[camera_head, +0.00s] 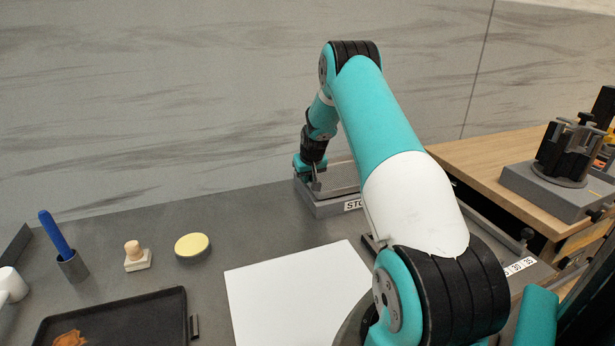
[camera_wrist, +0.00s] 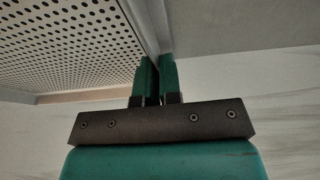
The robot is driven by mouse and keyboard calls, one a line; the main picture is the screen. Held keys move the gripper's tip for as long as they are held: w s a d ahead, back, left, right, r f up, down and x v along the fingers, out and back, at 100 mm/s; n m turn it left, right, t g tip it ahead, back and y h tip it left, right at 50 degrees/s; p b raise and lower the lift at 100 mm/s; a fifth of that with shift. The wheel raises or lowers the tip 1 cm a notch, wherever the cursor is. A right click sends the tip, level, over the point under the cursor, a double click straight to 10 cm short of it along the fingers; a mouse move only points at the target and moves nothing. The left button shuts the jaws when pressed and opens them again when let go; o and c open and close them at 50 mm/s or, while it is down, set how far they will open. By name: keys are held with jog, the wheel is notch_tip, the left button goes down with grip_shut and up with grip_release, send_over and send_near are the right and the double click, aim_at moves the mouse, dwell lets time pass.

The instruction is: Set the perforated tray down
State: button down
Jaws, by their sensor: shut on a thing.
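The perforated tray (camera_wrist: 62,45) fills the upper left of the wrist view, a pale plate with rows of round holes and a plain rim. My gripper (camera_wrist: 155,78) is shut on its thin edge, one teal finger on each side. In the head view, my gripper (camera_head: 316,184) is at the far back of the grey counter, at the left end of a low grey holder (camera_head: 326,208) with a partly hidden "STO" label. The perforated tray (camera_head: 342,178) shows at the holder's top; whether it rests there or hangs just above, I cannot tell. My arm hides the right part.
A white sheet (camera_head: 290,290) lies mid-counter. A black tray (camera_head: 140,318) with an orange-brown stain, a yellow round pad (camera_head: 192,245), a wooden-knobbed block (camera_head: 136,257) and a blue-handled tool (camera_head: 55,236) in a cup are left. A wooden bench (camera_head: 490,160) stands right.

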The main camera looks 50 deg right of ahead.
jog(key=shift+f, duration=0.3)
jog(key=shift+f, duration=0.2)
jog(key=c, duration=1.3)
grip_release()
jog(key=shift+r, duration=0.15)
